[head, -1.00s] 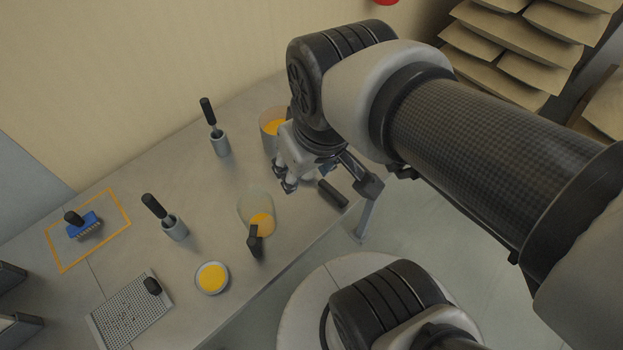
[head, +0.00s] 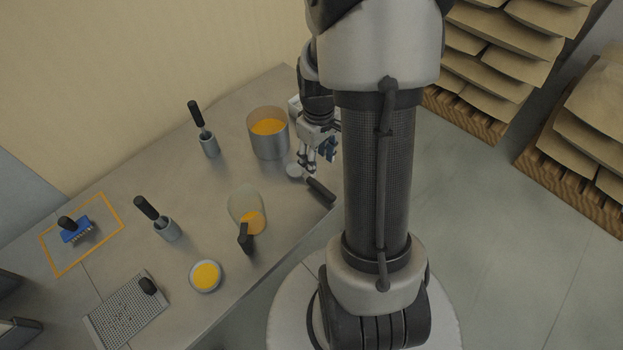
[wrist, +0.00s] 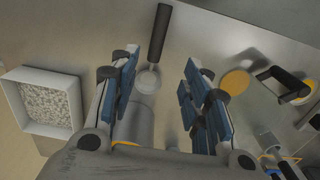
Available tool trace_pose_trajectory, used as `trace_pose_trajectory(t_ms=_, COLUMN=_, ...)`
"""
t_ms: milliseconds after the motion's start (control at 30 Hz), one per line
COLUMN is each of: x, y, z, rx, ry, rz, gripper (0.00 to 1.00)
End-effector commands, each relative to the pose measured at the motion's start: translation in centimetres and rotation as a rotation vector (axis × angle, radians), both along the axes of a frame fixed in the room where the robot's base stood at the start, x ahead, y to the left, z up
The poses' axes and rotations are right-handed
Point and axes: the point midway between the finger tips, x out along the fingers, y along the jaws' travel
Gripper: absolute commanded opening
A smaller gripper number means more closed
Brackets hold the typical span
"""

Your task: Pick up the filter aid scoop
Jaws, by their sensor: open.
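The scoop, which I take to be the filter aid scoop, lies on the bench near its edge, with a black handle (head: 321,190) and a small round pale bowl (head: 294,171). In the wrist view its handle (wrist: 159,35) points up the picture and its bowl (wrist: 148,79) shows between my fingers. My gripper (head: 310,167) is open and empty, above the bench close to the scoop's bowl. In the wrist view my gripper (wrist: 158,76) has its blue-padded fingers wide apart. Whether they touch anything cannot be told.
A large pot of orange material (head: 268,143) stands left of my gripper. A white box of pale granules (wrist: 45,102) is nearby. A jug (head: 247,207), an orange-filled dish (head: 205,276), black-handled tools in holders (head: 208,144), a brush (head: 76,231) and a perforated plate (head: 125,313) occupy the bench.

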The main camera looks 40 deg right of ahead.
Motion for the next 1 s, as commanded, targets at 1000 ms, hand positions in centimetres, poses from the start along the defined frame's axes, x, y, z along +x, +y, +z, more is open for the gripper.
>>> trace_pose_trajectory(t_ms=1000, x=-0.7, y=-0.6, z=-13.3, rx=0.000, ry=0.000, rz=0.000, gripper=0.43)
